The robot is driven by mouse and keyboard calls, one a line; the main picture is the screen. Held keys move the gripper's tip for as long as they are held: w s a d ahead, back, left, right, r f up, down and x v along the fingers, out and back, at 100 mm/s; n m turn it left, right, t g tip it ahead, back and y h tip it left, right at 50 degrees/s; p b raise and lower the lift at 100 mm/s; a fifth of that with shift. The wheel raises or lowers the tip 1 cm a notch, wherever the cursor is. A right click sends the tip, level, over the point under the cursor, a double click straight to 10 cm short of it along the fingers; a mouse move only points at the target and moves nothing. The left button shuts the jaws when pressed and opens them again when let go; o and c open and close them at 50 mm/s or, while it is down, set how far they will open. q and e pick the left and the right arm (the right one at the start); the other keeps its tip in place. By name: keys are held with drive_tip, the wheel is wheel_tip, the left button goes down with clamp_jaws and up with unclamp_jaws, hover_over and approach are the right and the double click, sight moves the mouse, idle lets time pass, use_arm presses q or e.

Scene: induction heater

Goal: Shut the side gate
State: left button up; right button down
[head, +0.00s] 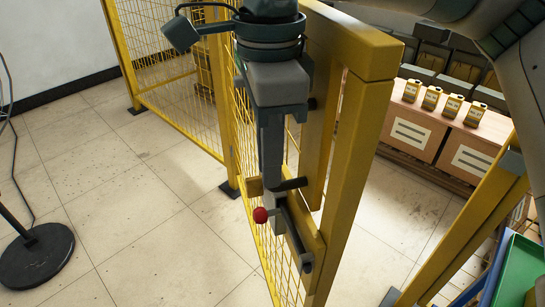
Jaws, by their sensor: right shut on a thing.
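The side gate (350,185) is a yellow frame with wire mesh, its thick free edge toward me. It stands open, with a gap between it and a yellow post (483,218) at right. A dark latch bar with a red knob (260,215) is on the gate's lower part. My right gripper (271,188) reaches down from the top along the gate's near edge. It is shut on the gate's handle, just above the red knob; its fingers partly hide the grip. My left gripper is not in view.
Yellow mesh fencing (170,70) continues behind the gate. Boxes (425,130) with small yellow containers on top stand at right back. A green tray (522,270) is at lower right. A round black stand base (36,255) is at left. The tiled floor between is clear.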

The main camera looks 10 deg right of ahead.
drive_tip(key=c, duration=1.8)
unclamp_jaws()
drive_tip(key=shift+o, duration=0.2)
wheel_tip(320, 180, up, 17)
drive_tip(key=shift+r, duration=0.2)
clamp_jaws()
